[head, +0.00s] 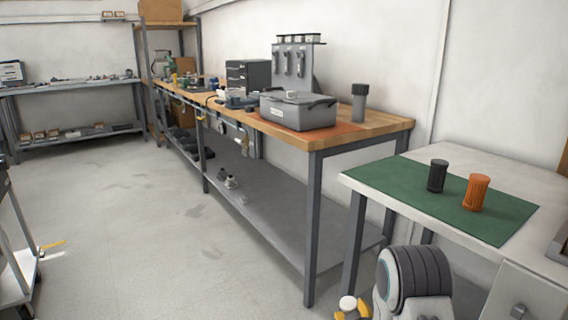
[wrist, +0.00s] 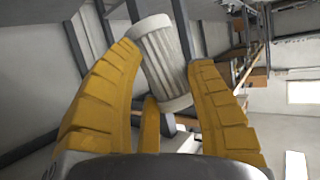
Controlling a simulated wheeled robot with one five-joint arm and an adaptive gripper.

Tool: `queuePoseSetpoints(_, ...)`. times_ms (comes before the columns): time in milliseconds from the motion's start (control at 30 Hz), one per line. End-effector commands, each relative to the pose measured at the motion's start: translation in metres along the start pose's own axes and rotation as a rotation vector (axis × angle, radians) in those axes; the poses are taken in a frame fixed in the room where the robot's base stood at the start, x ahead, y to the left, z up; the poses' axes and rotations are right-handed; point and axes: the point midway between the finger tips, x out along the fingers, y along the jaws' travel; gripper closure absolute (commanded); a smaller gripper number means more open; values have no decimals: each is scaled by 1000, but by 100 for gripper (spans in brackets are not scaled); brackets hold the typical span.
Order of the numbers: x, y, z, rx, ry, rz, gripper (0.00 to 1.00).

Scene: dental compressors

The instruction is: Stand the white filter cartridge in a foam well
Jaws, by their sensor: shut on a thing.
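The white filter cartridge (wrist: 160,62) is a ribbed white cylinder with plain end bands. In the head view my gripper (head: 352,308) is at the bottom edge, low in front of the green-matted table, with the cartridge's white end (head: 348,302) showing between yellow fingers. I cannot make out a foam well in either view.
A black cartridge (head: 437,176) and an orange cartridge (head: 478,192) stand on a green mat (head: 400,187) on the right table. A grey lidded case (head: 298,110) and a grey canister (head: 359,103) stand on the wooden workbench (head: 385,125). Open floor (head: 130,220) lies left.

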Motion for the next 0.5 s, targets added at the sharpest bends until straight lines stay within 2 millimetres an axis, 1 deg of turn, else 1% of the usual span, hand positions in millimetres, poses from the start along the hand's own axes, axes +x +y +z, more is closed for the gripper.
queuePoseSetpoints(33, 0, -10, 6, -7, -2, -18, 82)
queuePoseSetpoints(67, -2, -11, -2, -9, 3, -21, 82)
queuePoseSetpoints(100, -4, -9, -9, -7, 3, -17, 82)
queuePoseSetpoints(333, -14, -9, -33, -7, 2, -16, 82)
queuePoseSetpoints(500, -26, -9, -63, -6, 2, -16, 82)
